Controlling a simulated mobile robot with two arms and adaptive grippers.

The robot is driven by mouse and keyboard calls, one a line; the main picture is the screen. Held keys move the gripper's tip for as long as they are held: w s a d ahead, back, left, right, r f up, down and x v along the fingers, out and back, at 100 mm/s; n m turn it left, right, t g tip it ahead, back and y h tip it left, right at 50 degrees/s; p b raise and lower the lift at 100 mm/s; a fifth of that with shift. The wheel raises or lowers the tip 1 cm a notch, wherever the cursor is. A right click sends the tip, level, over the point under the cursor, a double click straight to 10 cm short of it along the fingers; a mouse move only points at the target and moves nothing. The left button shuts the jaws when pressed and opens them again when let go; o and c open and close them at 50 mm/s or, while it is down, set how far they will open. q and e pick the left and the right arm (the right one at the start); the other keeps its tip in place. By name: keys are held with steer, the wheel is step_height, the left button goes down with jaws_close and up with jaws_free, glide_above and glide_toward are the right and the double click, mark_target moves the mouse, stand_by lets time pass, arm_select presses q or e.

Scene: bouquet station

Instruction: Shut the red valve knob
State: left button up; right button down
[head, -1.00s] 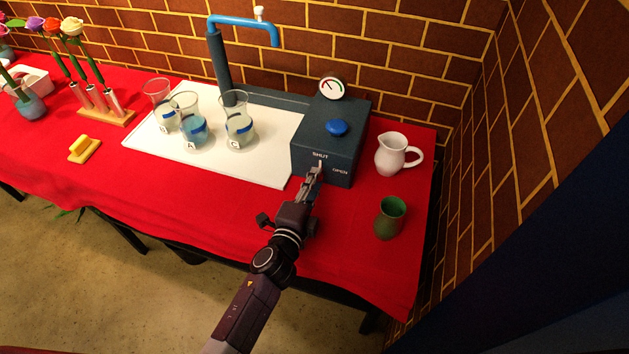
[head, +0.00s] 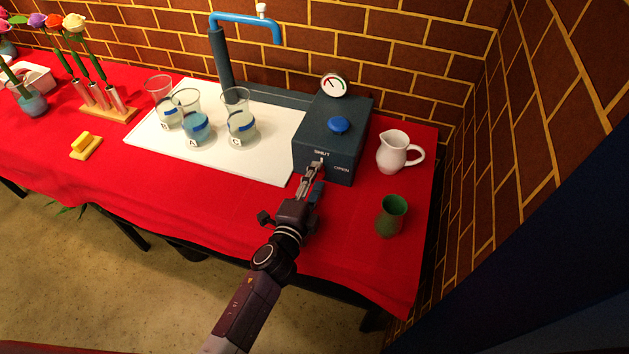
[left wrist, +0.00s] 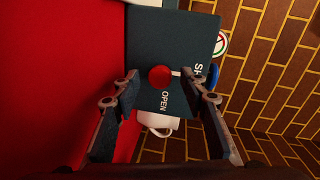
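The red valve knob (left wrist: 159,77) shows in the left wrist view on the front of a dark blue-grey box (left wrist: 152,40). A white pointer mark beside it points toward the SHUT label, away from OPEN. In the head view the box (head: 343,118) stands at the table's right, and my gripper hides the red knob. My left gripper (head: 314,178) is in front of the box's lower front face. In the wrist view its two fingers (left wrist: 169,90) are spread wide, with the knob seen between them and clear of both. My right gripper is not in view.
A blue button (head: 339,125) and a gauge (head: 333,85) are on the box. A white jug (head: 391,152) and green cup (head: 391,216) stand to its right. Several glass vases stand on a white board (head: 267,160) at left. The red cloth (head: 240,199) in front is clear.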

arm_select(q)
steer(key=v, duration=1.2)
steer(key=shift+a, duration=0.1)
